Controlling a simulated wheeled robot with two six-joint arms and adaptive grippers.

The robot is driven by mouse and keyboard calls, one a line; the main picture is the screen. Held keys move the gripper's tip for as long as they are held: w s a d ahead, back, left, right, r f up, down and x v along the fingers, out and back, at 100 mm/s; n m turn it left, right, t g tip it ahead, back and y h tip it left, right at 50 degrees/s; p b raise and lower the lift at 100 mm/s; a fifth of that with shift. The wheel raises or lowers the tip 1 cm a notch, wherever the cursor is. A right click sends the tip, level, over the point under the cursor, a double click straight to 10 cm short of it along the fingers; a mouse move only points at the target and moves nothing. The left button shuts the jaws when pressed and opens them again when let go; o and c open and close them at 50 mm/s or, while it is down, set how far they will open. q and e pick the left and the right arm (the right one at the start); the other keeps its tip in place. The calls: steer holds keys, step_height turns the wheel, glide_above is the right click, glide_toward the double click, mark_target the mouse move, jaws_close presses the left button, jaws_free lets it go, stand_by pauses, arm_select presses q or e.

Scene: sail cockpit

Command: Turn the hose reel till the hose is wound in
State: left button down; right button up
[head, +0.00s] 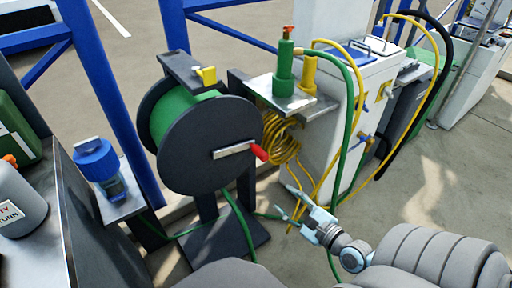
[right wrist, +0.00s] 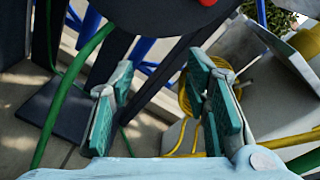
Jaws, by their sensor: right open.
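The hose reel (head: 205,150) stands upright on a dark post and foot, with green hose (head: 182,118) around its drum. Its silver crank (head: 233,151) points right and ends in a red handle (head: 259,152). A length of green hose (head: 238,212) hangs from the reel to the floor. My right gripper (head: 294,203) is open and empty, below and right of the handle and apart from it. In the right wrist view its fingers (right wrist: 165,98) are spread below the reel's dark disc (right wrist: 165,14). My left gripper is out of view.
A white cabinet (head: 325,130) with a metal shelf, a green bottle (head: 284,65) and a coiled yellow hose (head: 281,140) stands right of the reel. A blue-capped jar (head: 98,162) is on a ledge at left. Blue rails (head: 105,90) run behind. Open floor lies at right.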

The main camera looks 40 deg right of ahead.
mark_target(259, 152)
step_height(259, 152, up, 7)
steer(key=w+d+m+t, duration=0.1)
steer(key=w+m+t, duration=0.1)
steer(key=m, duration=0.6)
steer(key=shift+n+h, duration=0.3)
steer(key=w, duration=1.3)
steer(key=shift+d, duration=0.1)
jaws_close()
